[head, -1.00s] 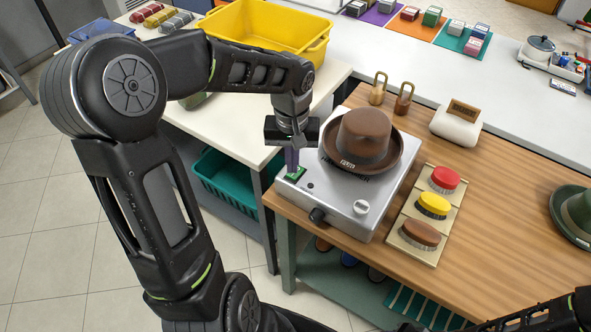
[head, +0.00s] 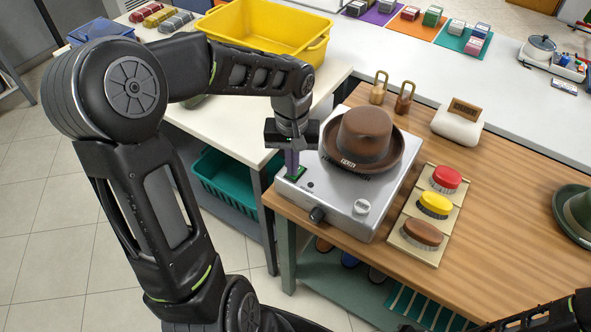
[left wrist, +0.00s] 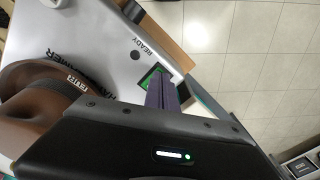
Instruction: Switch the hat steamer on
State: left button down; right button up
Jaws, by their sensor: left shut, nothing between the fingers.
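The hat steamer (head: 333,207) is a silver box on the wooden table, with a brown hat (head: 364,138) on top. Its green switch (head: 293,172) is at the left corner, and a white knob and a black knob are at the front. My left gripper (head: 292,172) is shut and empty, pointing down with its tips at the switch and partly covering it. In the left wrist view the purple-grey fingers (left wrist: 163,95) overlap the green switch (left wrist: 150,80), near the word READY; contact cannot be told. My right gripper is not clearly seen; only a dark arm part shows at bottom right.
Red, yellow and brown brushes stand on a tan board (head: 408,240) right of the steamer. Two padlock-like brass items (head: 379,90), a white cushion (head: 457,125) and a green hat (head: 577,212) are also on the table. A yellow bin (head: 270,35) stands behind my left arm.

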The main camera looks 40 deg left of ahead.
pick_arm(q)
jog(key=shift+f, duration=0.3)
jog(key=shift+r+p, duration=2.3)
jog(key=shift+r, duration=1.25)
